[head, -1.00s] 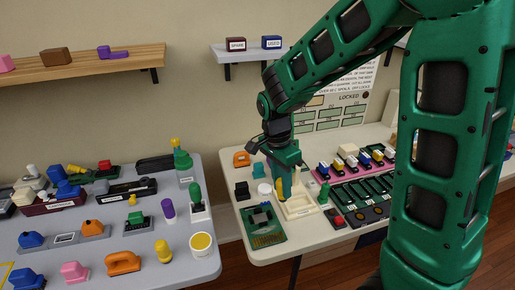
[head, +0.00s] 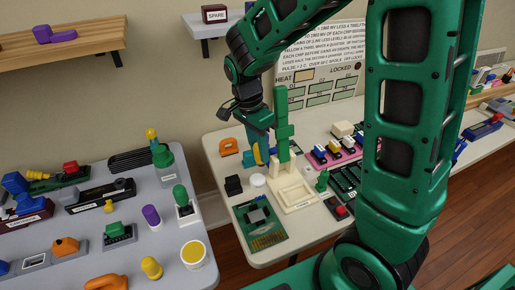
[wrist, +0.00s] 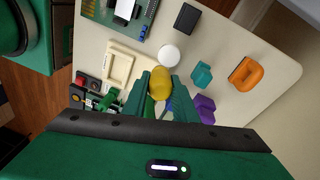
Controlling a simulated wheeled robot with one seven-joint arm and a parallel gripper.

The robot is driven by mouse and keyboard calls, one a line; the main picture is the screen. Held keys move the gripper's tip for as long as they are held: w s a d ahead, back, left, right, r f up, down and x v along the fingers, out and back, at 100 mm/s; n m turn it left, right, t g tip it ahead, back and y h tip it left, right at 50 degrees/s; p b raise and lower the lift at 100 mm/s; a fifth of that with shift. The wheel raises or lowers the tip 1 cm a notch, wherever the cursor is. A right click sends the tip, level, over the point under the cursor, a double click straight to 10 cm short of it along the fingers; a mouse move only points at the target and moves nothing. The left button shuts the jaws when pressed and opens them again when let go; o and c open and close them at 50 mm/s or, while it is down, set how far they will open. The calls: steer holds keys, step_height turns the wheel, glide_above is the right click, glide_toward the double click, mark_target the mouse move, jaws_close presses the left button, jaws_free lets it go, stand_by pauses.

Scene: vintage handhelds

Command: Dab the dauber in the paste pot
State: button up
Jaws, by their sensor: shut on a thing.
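My gripper (head: 259,156) is shut on a small yellow piece, which I take for the dauber; it shows between the fingertips in the wrist view (wrist: 160,84). It is held above the white table, behind a small round white pot (head: 258,180). In the wrist view the white pot (wrist: 169,55) lies just past the yellow tip, apart from it. Another white pot with a yellow top (head: 194,254) stands on the grey table at left. I cannot tell for sure which is the paste pot. The dauber's lower end is partly hidden by the fingers.
A cream tray (head: 296,196) and a tall green post (head: 283,125) stand right of my gripper. A green circuit board (head: 260,226), a black block (head: 233,185) and an orange ring-like piece (head: 229,146) are close by. A gap separates the two tables.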

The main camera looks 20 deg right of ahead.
mark_target(260, 166)
steer(key=shift+f, duration=2.7)
steer(key=shift+f, duration=0.75)
stand_by(0.5)
steer(key=shift+r, duration=0.1)
steer(key=shift+r, duration=3.9)
steer(key=shift+s, duration=0.1)
